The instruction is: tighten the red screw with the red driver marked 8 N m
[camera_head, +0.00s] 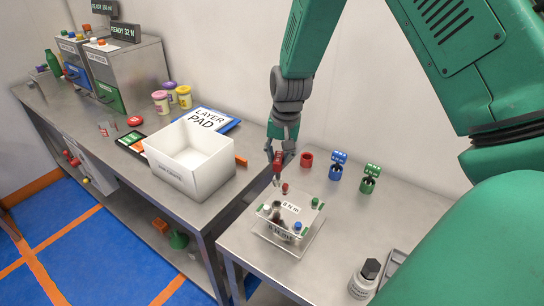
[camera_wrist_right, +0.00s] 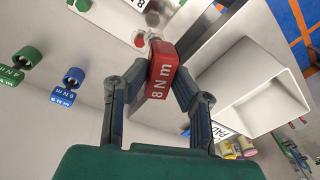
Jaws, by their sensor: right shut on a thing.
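My right gripper (camera_head: 280,152) is shut on the red driver (camera_head: 278,163), which hangs with its shaft down over the fixture block (camera_head: 312,222). In the right wrist view the driver (camera_wrist_right: 160,78) shows "8 N m" between the two fingers (camera_wrist_right: 158,88). The red screw (camera_head: 285,187) stands at the back edge of the block, just right of the driver's shaft in the head view. I cannot tell whether the tip touches anything. Green, white and blue screws sit at other places on the block. My left gripper is not in view.
Behind the block are an empty red holder (camera_head: 307,159), a blue driver (camera_head: 337,165) and a green driver (camera_head: 370,178) in their holders. A bottle (camera_head: 364,278) stands at the front right. A white box (camera_head: 190,165) is on the left bench.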

